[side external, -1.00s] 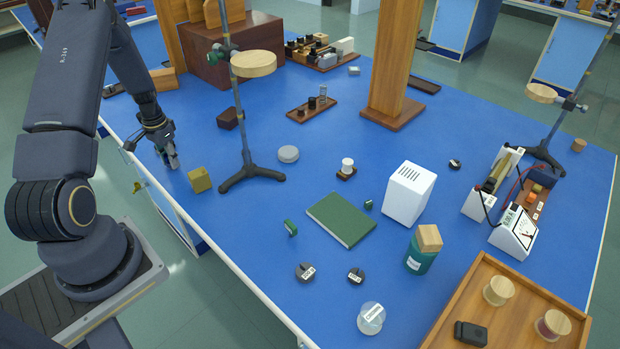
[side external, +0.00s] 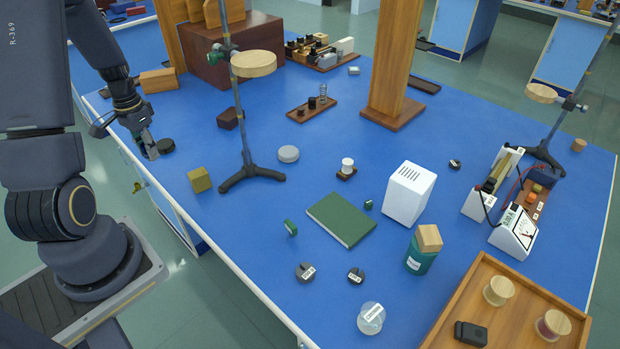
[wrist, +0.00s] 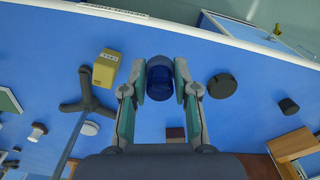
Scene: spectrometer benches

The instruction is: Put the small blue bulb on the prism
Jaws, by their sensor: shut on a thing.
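My gripper (side external: 150,150) is at the left edge of the blue bench in the side view. In the wrist view my gripper (wrist: 159,85) has its fingers closed around the small dark blue bulb (wrist: 159,80), one on each side. The bulb is not clearly visible in the side view, and its height above the bench is hard to judge. I cannot tell which object is the prism.
A black disc (side external: 166,146) lies close beside my gripper. A yellow block (side external: 200,180) and a stand with a tripod foot (side external: 250,176) are to the right. A green book (side external: 342,219) and white box (side external: 408,194) stand farther off.

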